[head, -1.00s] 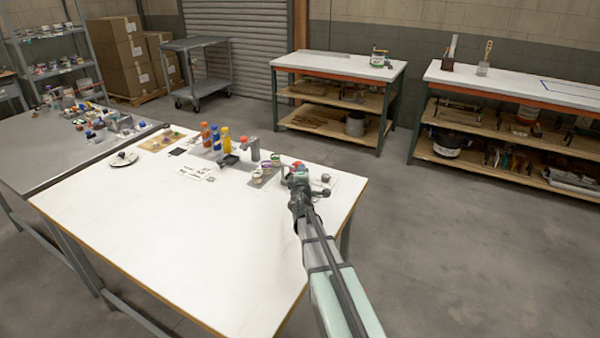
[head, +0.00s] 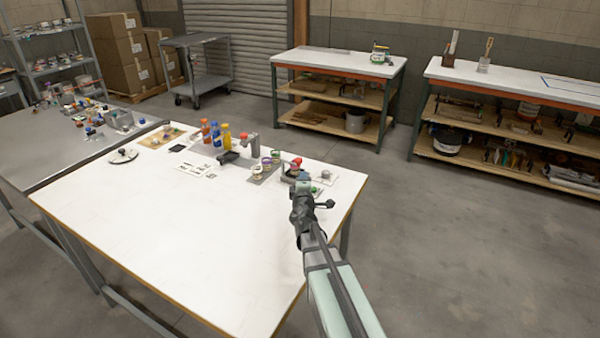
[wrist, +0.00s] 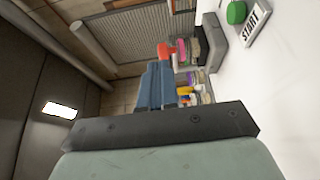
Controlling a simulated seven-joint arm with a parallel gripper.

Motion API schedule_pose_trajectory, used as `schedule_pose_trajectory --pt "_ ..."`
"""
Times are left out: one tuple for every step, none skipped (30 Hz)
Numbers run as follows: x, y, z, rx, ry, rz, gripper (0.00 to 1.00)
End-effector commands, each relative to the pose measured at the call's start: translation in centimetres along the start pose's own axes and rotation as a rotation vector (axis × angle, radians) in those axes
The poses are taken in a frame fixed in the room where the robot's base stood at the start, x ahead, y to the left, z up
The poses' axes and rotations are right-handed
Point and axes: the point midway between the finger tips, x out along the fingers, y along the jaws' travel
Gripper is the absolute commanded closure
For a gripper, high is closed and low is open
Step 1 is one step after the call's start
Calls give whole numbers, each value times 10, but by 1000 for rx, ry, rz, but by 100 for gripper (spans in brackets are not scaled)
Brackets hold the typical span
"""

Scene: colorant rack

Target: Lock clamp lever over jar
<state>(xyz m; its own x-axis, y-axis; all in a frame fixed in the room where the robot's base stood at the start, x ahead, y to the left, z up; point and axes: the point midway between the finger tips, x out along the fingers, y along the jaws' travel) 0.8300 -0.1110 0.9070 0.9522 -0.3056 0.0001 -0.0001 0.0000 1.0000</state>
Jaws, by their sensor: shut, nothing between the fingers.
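The clamp lever shows as a red knob (head: 297,161) on a small fixture near the right end of the white table. In the wrist view the red knob (wrist: 166,50) is just beyond my fingertips, with a pink part (wrist: 182,48) beside it. I cannot tell whether the lever is over a jar; the jar in the fixture is mostly hidden. My gripper (head: 303,184) is on the near side of the fixture. Its bluish fingers (wrist: 155,84) are shut and empty. I cannot tell whether they touch the lever.
A green button (wrist: 236,12) and a START label (wrist: 256,23) show in the wrist view. The table's front left (head: 150,220) is clear.

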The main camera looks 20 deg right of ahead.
Motion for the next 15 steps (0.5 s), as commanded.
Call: schedule_pose_trajectory --pt "-13 0 6 -1 -1 -1 100" --pt "-18 0 9 0 -1 -1 100" --pt "-24 0 13 -2 -1 -1 100" --pt "-28 0 15 -1 -2 -1 100" --pt "-31 0 17 0 -2 -1 100" --pt "-36 0 19 -2 -1 -1 100" --pt "-39 0 21 -1 -1 -1 100" --pt "-41 0 23 0 -1 -1 100" --pt "-44 0 24 -1 -1 -1 100" --pt "-46 0 26 -1 -1 -1 100" --pt "-48 0 26 -1 -1 -1 100" --pt "-50 0 28 0 -1 -1 100" --pt "-51 0 28 1 -1 -1 100" --pt "-52 0 29 0 -1 -1 100" --pt "-53 0 29 0 -1 0 100"
